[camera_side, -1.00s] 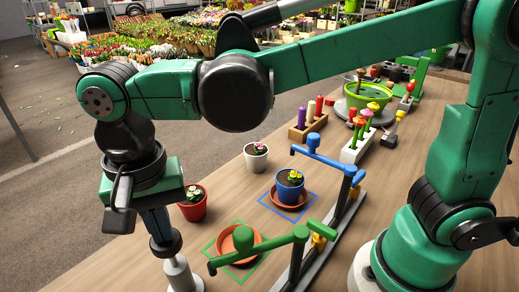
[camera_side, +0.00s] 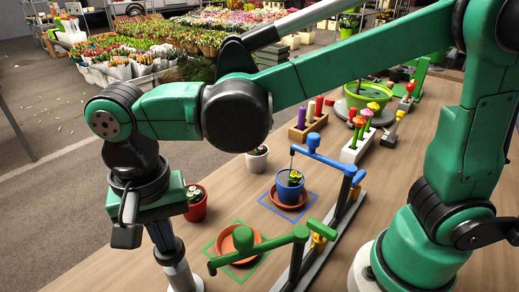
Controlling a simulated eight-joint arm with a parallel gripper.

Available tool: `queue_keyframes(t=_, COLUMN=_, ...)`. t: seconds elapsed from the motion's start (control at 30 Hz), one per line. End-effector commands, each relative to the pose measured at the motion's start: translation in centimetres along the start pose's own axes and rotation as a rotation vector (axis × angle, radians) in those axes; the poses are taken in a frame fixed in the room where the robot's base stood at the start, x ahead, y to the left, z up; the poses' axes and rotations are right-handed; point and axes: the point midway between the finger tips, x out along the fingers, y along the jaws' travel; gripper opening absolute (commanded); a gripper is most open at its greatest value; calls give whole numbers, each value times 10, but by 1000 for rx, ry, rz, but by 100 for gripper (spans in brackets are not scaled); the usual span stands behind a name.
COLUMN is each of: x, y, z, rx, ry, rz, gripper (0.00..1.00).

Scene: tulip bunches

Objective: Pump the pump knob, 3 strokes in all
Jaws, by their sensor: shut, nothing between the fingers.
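The dark round pump knob (camera_side: 172,256) sits on top of a pale grey pump cylinder (camera_side: 182,277) at the bottom left. My gripper (camera_side: 166,243) is directly above it, shut, pointing down, and appears to touch the knob. The exact contact at the fingertips is too small to tell. The blue spout arm (camera_side: 330,160) reaches over the blue flower pot (camera_side: 289,192), and a thin line runs from its tip down to the pot. The green spout arm (camera_side: 260,250) reaches over an empty terracotta saucer (camera_side: 228,243).
A red flower pot (camera_side: 196,209) stands close to the right of my gripper, and a white pot (camera_side: 257,163) is behind it. A wooden rack (camera_side: 300,133) and a green bowl (camera_side: 365,97) stand farther back. The wooden table has free room around the front saucer.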

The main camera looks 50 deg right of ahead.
Motion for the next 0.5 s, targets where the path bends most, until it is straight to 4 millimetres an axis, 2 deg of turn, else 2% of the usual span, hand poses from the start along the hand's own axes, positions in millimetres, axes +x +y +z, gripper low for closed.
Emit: queue_keyframes(t=0.5, x=-41, y=0, z=0, rx=0, ry=0, rz=0, gripper=0)
